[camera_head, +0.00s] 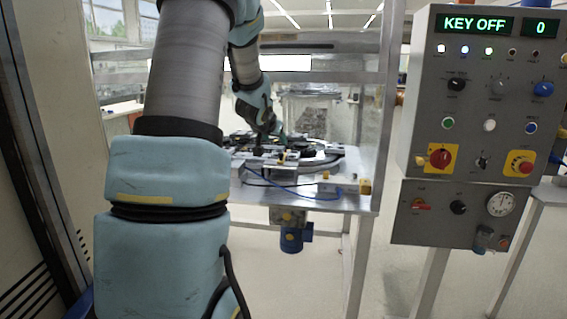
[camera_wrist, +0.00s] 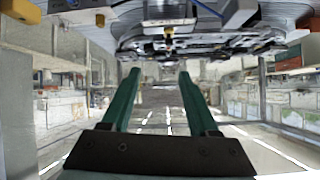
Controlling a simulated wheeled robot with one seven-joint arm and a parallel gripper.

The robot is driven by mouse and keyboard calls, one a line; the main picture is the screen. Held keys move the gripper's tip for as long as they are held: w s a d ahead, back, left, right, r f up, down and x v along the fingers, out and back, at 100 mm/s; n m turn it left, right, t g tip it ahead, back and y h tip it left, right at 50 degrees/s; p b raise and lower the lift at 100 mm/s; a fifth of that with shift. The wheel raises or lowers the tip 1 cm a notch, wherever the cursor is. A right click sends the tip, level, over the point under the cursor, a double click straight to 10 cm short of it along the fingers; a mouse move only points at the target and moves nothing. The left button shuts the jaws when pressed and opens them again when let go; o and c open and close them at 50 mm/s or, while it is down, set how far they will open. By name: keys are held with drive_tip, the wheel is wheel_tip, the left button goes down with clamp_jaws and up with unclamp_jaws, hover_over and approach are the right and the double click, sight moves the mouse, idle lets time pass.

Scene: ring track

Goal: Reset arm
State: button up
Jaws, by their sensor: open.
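My arm reaches forward across the left half of the head view, over the table. My gripper (camera_head: 281,136) is small there, at the ring track (camera_head: 325,160) on the table (camera_head: 330,199). In the wrist view my gripper (camera_wrist: 156,76) shows two green fingers spread apart with nothing between them. The ring track (camera_wrist: 200,40) fills the top of the wrist view, apart from the fingers in the picture. My forearm hides part of the table's left side in the head view.
A grey control panel (camera_head: 480,60) stands at the right, reading "KEY OFF" and "0". A metal frame post (camera_head: 385,100) rises at the table's right edge. A blue motor (camera_head: 295,238) hangs under the table. Open floor lies between table and panel.

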drive_tip(key=s+a+f+n+g, duration=0.1)
drive_tip(key=s+f+g, duration=0.2)
drive_tip(key=s, duration=0.8)
drive_tip(key=s+a+f+n+g+y+p, duration=0.1)
drive_tip(key=s+f+g, duration=0.2)
drive_tip(key=s, duration=0.8)
drive_tip(key=s+a+f+g+y, duration=0.1)
drive_tip(key=s+f+g, duration=0.2)
drive_tip(key=s, duration=0.8)
drive_tip(key=shift+s+a+f+n+g+p, duration=0.15)
drive_tip(key=shift+s+a+n+g+p, duration=0.15)
drive_tip(key=shift+a+n, duration=0.1)
drive_tip(key=shift+w, duration=0.15)
drive_tip(key=shift+c, duration=0.4)
